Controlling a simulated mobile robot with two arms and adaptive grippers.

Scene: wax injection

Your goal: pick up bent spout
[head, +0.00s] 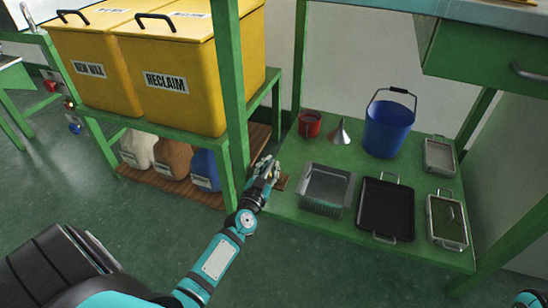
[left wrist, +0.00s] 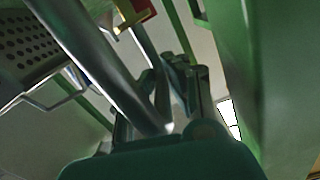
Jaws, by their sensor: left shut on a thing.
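My left gripper (head: 266,170) is at the left end of the low green shelf, just right of the green post. In the left wrist view my left gripper (left wrist: 175,90) is shut on a shiny metal tube, which I take to be the bent spout (left wrist: 92,62). The tube runs from the upper left down to the fingers. In the head view the spout is too small and covered by the gripper to make out clearly. My right gripper is out of view; only a bit of teal arm shows at the lower right corner.
The low green shelf (head: 290,218) also holds a wire basket (head: 328,190), black tray (head: 386,208), metal funnel (head: 340,134), red cup (head: 309,124), blue bucket (head: 388,128) and small trays at right. The green post (head: 232,100) stands close to my left gripper. Yellow bins (head: 180,80) stand left.

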